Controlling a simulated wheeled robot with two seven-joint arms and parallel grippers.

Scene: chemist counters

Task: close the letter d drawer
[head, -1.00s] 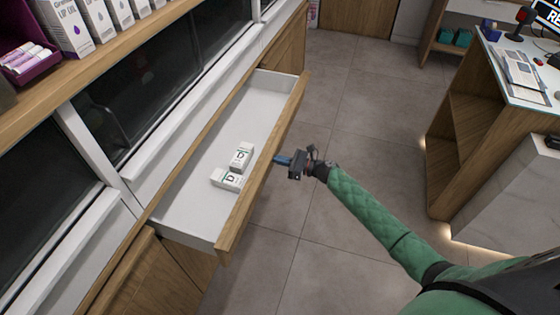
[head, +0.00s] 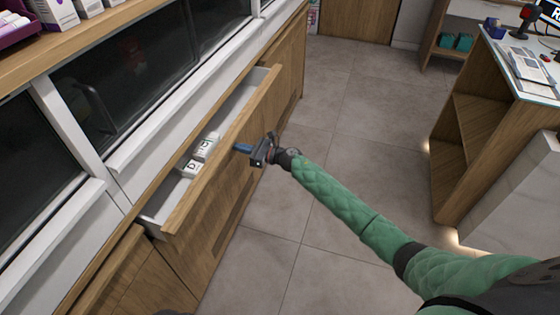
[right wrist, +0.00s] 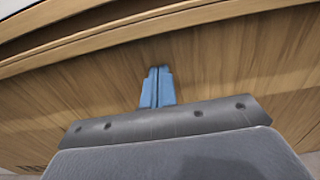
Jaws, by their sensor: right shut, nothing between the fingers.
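The drawer (head: 222,155) with a wooden front and white inside is partly open in the left counter in the head view. Two small white boxes (head: 205,146) marked with a letter lie in it. My right gripper (head: 240,148) is shut and empty, with its blue fingertips at the outer face of the drawer front. In the right wrist view the shut blue fingers (right wrist: 157,88) point at the wooden front (right wrist: 230,62), apparently touching it. My left gripper is not in view.
The counter top (head: 75,52) with boxes runs above the drawer at the left. Wooden cabinet doors (head: 140,280) lie below it. Tiled floor (head: 330,110) is clear in the middle. A desk (head: 490,130) with open shelves stands at the right.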

